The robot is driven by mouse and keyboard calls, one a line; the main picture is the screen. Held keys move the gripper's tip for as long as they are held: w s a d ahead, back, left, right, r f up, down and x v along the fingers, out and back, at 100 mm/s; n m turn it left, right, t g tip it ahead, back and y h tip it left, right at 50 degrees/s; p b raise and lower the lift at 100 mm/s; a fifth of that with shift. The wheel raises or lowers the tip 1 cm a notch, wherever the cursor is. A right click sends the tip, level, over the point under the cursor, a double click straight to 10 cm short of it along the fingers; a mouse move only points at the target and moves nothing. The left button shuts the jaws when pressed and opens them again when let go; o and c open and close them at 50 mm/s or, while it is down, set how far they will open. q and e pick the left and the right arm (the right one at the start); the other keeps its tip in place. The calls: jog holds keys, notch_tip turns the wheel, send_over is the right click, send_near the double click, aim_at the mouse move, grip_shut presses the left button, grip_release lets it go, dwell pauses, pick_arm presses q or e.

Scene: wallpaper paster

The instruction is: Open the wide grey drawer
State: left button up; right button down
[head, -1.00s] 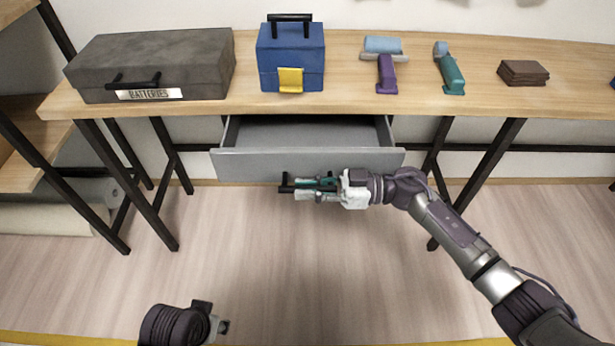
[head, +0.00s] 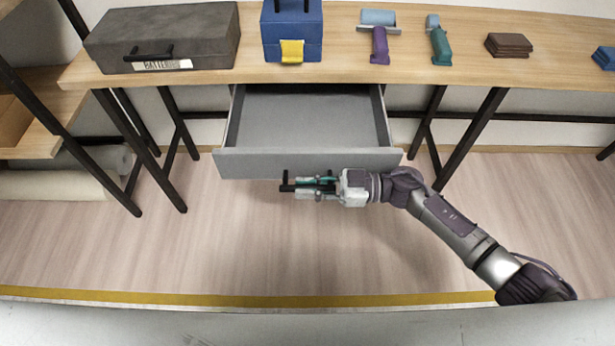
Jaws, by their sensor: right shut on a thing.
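The wide grey drawer (head: 240,163) is pulled well out from under the wooden table, and its bare grey inside shows. It looks empty. My right gripper (head: 300,186) is at the lower edge of the drawer's front, near its middle, shut on the dark drawer handle (head: 286,187). Only the handle's left end shows; the fingers hide the rest. My left gripper is not in view.
The wooden table (head: 340,65) bears a dark grey batteries case (head: 190,35), a blue box (head: 291,28) with a yellow latch, a purple-handled tool (head: 380,45), a teal-handled tool (head: 440,44) and a brown stack (head: 508,45). Black legs (head: 170,150) flank the drawer. The floor in front is clear.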

jog(key=shift+s+f, duration=0.1)
dwell(0.3)
jog(key=c, duration=1.1)
grip_release()
jog(key=shift+c, duration=0.2)
jog(key=d, duration=1.2)
jog(key=shift+d, duration=0.1)
